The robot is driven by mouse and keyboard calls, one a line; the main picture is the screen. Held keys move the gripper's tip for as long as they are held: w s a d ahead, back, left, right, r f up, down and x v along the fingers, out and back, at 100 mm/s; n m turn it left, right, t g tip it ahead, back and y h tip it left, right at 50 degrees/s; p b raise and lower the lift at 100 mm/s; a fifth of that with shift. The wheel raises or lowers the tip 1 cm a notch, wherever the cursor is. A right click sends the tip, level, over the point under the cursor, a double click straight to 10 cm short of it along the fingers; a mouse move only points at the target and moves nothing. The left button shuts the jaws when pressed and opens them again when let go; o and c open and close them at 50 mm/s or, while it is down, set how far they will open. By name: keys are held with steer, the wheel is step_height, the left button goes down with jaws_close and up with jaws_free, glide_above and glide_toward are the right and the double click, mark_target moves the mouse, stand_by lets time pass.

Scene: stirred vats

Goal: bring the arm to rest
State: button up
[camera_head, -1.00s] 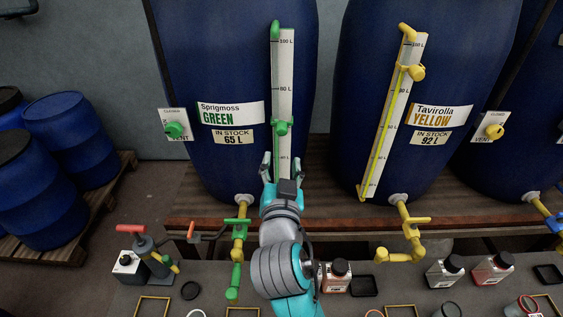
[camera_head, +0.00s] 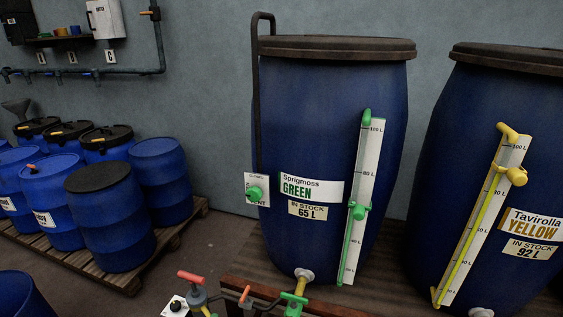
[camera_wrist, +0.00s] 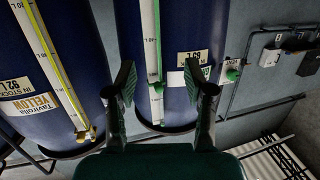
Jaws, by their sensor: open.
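My gripper (camera_wrist: 165,85) shows in the wrist view with its two dark fingers spread wide and nothing between them. Beyond the fingers stands the blue Sprigmoss green vat (camera_wrist: 185,30), with its white level gauge (camera_wrist: 151,45) between the fingertips in the picture. I see no contact with the vat. My arm and gripper are outside the head view.
In the head view the Sprigmoss vat (camera_head: 295,110) and the Tavirolla yellow vat (camera_head: 480,130) stand on a wooden platform (camera_head: 255,262). Blue drums (camera_head: 115,225) stand on a pallet at left. A pipe (camera_head: 100,72) runs along the wall. Bare floor (camera_head: 215,235) lies between pallet and platform.

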steer(key=s+d+f, duration=0.1)
steer(key=s+f, duration=0.1)
steer(key=s, duration=1.3)
steer(key=s+d+f+g, duration=0.1)
steer(key=s+f, duration=0.1)
steer(key=s, duration=1.2)
steer(key=shift+s+d+f+n+g+y, duration=0.25)
steer(key=shift+s+d+n+g+y, duration=0.05)
steer(key=shift+s+d+n+y, duration=0.1)
